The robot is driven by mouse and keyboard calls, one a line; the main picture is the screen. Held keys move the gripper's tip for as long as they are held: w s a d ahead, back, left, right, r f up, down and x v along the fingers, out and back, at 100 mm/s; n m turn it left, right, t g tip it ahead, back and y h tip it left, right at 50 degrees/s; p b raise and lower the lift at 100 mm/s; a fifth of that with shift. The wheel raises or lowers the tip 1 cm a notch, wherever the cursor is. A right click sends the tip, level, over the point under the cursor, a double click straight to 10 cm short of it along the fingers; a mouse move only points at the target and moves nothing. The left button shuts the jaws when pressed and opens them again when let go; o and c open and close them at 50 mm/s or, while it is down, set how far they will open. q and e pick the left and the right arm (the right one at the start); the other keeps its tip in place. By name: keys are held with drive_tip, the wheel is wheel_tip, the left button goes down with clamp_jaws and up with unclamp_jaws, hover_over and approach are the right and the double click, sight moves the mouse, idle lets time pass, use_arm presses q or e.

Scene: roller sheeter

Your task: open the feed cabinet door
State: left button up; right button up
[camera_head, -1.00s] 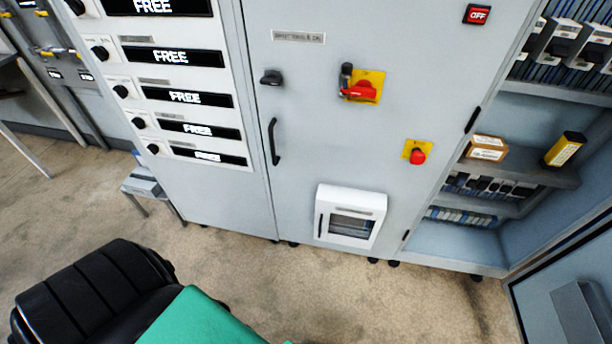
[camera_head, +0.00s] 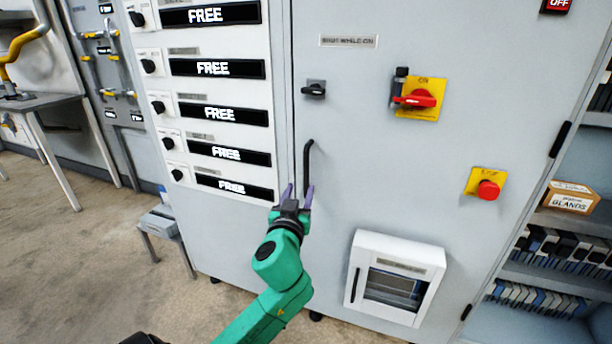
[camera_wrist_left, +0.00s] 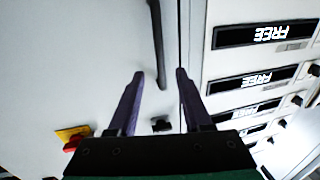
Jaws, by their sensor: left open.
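The feed cabinet door (camera_head: 370,180) is a light grey panel that looks shut, with a seam along its left edge. Its black vertical bar handle (camera_head: 307,165) sits near that seam; a small black latch knob (camera_head: 313,89) is above it. My left gripper (camera_head: 298,190) is open at the handle's lower end, its purple fingers pointing up in the picture. In the left wrist view, turned about, the handle (camera_wrist_left: 157,45) shows between the open fingertips (camera_wrist_left: 159,73); contact cannot be told. My right gripper is out of view.
On the door are a red rotary switch on a yellow plate (camera_head: 418,98), a red button (camera_head: 487,189) and a white windowed box (camera_head: 395,278). Left is a panel of several FREE displays (camera_head: 217,68). Open shelves stand at right. A small stool (camera_head: 165,225) stands on the floor at left.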

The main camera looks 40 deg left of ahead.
sight(306, 174)
use_arm(q)
drive_tip(key=x, duration=1)
drive_tip(key=shift+w+a, duration=0.1)
drive_tip(key=shift+w, duration=0.1)
clamp_jaws()
idle(0.7)
